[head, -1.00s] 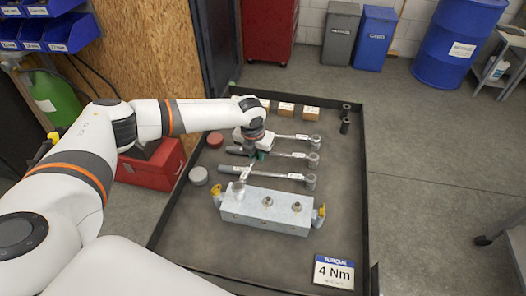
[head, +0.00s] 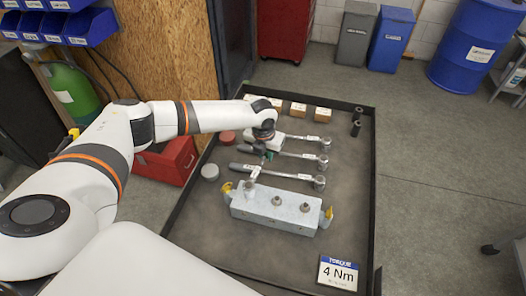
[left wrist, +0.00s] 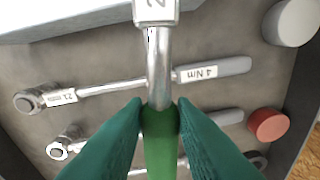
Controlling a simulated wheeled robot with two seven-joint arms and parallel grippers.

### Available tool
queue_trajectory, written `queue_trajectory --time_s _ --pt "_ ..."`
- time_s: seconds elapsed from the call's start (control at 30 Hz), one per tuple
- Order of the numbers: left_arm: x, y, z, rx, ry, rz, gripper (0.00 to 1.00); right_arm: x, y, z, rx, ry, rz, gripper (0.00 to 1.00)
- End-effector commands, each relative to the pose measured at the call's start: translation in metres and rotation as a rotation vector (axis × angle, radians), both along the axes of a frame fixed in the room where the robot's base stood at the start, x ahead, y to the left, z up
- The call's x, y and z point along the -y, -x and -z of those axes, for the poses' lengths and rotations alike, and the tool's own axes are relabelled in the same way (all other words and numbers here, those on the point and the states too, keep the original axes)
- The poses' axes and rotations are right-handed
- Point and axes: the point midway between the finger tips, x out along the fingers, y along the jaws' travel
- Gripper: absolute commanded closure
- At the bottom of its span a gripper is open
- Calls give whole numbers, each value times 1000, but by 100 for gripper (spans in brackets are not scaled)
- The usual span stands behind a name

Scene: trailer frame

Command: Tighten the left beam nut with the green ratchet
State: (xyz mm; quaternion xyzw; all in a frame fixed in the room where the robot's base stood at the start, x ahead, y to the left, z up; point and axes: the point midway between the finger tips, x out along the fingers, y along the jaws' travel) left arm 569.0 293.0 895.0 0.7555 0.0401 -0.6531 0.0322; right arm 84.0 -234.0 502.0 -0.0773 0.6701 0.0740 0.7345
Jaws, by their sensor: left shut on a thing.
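My left gripper (head: 265,154) is shut on the green handle (left wrist: 160,140) of the ratchet, which also shows in the left wrist view between the green fingers (left wrist: 160,112). The ratchet's metal shaft (left wrist: 160,70) runs to a head (left wrist: 156,10) with a partly cut-off label. In the head view this ratchet's head end (head: 249,189) is at the left end of the grey beam (head: 268,216), over the left nut position. It hides the left nut, so I cannot tell whether it is seated. Two other nuts, middle (head: 277,201) and right (head: 305,207), stand on the beam. My right gripper is out of view.
Several ratchets with grey handles lie behind the beam, including one labelled 4 Nm (left wrist: 215,70). A grey cylinder (head: 210,172) and a red cylinder (head: 228,137) stand left. A 4 Nm sign (head: 338,272) is at front right. Dark rims (head: 374,190) edge the tray.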

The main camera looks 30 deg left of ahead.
Motion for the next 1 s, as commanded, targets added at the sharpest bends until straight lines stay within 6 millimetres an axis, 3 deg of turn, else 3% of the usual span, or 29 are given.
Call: queue_trajectory --time_s 0.5,1.0 --pt "23 0 -1 3 8 153 100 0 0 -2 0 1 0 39" --pt "28 0 -1 2 12 181 100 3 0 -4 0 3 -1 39"
